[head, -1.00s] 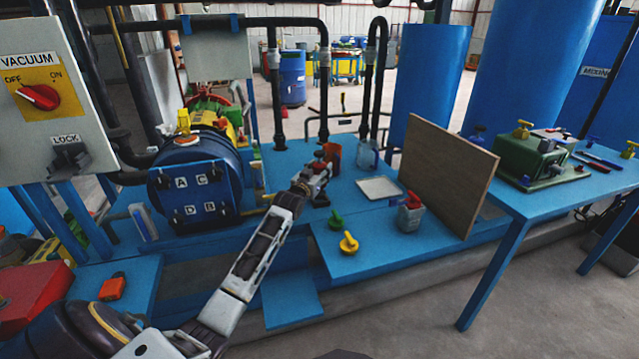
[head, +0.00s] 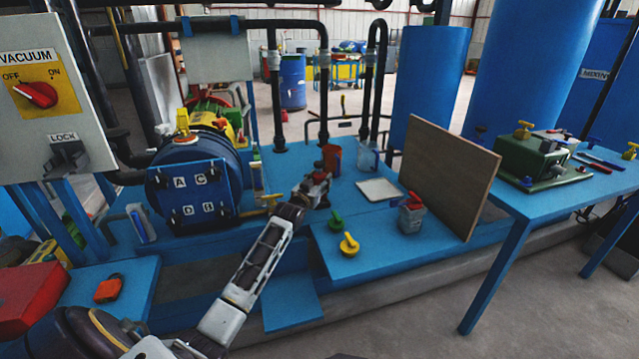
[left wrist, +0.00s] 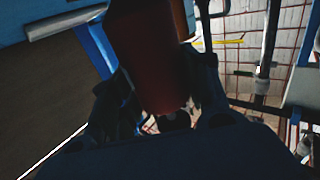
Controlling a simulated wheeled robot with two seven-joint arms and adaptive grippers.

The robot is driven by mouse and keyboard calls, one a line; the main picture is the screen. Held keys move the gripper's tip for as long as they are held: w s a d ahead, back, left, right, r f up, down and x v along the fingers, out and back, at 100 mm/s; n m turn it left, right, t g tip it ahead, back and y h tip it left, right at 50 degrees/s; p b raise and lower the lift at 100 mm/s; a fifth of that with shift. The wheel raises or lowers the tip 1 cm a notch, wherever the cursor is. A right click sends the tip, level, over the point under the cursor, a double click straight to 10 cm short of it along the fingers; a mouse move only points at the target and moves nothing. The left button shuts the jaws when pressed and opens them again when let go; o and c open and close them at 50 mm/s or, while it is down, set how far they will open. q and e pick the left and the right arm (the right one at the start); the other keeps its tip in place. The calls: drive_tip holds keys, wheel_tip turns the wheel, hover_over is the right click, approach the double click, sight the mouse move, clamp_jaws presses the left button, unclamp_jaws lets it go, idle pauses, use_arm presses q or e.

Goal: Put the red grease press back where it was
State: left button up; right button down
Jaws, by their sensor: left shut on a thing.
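My left gripper (head: 317,188) is over the blue bench (head: 375,245), in front of an orange-red cup (head: 333,158). In the left wrist view a dark red body (left wrist: 145,55), which I take as the red grease press, sits between the fingers. The gripper is shut on it. In the head view the press is mostly hidden by the gripper, with only a small dark red bit at the fingertips. Whether it touches the bench I cannot tell. My right gripper is not in view.
A white tray (head: 379,189), a clear beaker (head: 367,156), a grey jar with red top (head: 411,214), a green knob (head: 336,220) and a yellow knob (head: 349,244) stand on the bench. A brown board (head: 447,177) rises at the right. The blue drum (head: 195,190) is left.

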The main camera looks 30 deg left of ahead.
sight(317, 183)
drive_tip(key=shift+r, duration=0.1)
use_arm(q)
drive_tip(key=o, duration=1.4)
drive_tip(key=shift+c, duration=0.2)
drive_tip(key=shift+f, duration=0.1)
drive_tip(key=shift+s, duration=0.15)
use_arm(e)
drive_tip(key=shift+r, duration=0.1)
use_arm(q)
drive_tip(key=shift+s+d+r+p, duration=0.1)
drive_tip(key=shift+s+p, duration=0.2)
drive_tip(key=shift+s, duration=0.25)
drive_tip(key=shift+s+d+r+p, duration=0.1)
drive_tip(key=shift+s+p, duration=0.2)
drive_tip(key=shift+s, duration=0.2)
drive_tip(key=shift+s+d+p, duration=0.15)
drive_tip(key=shift+s+p, duration=0.2)
drive_tip(key=shift+s, duration=0.6)
drive_tip(key=shift+s+d+p, duration=0.15)
drive_tip(key=shift+s+p, duration=0.15)
drive_tip(key=shift+s, duration=0.45)
drive_tip(key=shift+s+d+p, duration=0.1)
drive_tip(key=shift+s+p, duration=0.15)
drive_tip(key=shift+s, duration=0.55)
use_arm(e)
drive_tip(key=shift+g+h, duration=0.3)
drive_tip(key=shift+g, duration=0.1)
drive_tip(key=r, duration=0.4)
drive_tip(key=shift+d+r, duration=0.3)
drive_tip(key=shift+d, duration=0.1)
